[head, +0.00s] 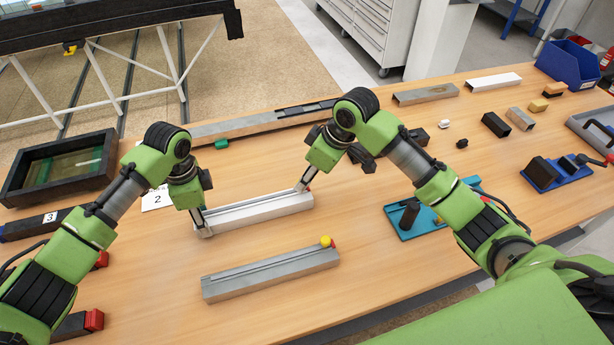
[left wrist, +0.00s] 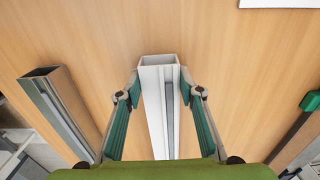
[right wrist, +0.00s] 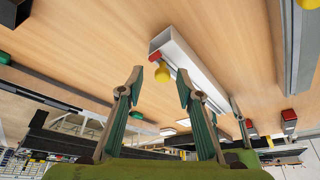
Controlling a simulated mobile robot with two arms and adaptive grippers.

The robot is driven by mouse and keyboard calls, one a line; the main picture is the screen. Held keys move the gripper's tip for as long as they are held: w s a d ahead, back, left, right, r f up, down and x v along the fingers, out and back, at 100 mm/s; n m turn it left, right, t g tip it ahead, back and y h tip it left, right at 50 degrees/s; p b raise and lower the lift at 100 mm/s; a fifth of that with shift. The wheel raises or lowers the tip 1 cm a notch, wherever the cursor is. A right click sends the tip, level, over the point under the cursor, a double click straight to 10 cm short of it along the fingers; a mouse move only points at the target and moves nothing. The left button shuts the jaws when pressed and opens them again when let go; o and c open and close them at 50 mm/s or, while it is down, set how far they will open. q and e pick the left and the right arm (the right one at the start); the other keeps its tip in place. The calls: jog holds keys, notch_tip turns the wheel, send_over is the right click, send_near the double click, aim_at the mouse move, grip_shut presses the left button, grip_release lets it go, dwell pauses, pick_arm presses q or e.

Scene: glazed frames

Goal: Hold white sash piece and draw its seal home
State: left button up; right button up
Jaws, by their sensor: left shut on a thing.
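The white sash piece (head: 262,212) lies on the bench, a long hollow bar with a grey seal strip (left wrist: 169,110) along its channel. My left gripper (head: 204,228) is shut across its left end; the left wrist view shows the fingers on both sides of the bar (left wrist: 152,100). My right gripper (head: 304,186) is at the right end. In the right wrist view its fingers (right wrist: 162,80) are apart, with a yellow knob (right wrist: 168,72) between or just beyond the tips, beside a red bit (right wrist: 155,56) at the bar's end. Contact with the knob cannot be told.
A grey bar (head: 270,275) with a yellow knob (head: 325,241) lies in front. A teal tray (head: 408,232) is to the right, a dark-framed glazed box (head: 60,170) to the left. A long grey rail (head: 240,127) lies behind.

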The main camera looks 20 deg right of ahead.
pick_arm(q)
jog(key=shift+d, duration=0.15)
pick_arm(e)
jog(key=v, duration=1.1)
jog(key=shift+r, duration=0.1)
pick_arm(q)
jog(key=o, duration=1.2)
jog(key=shift+c, duration=0.2)
pick_arm(e)
jog(key=shift+d, duration=0.1)
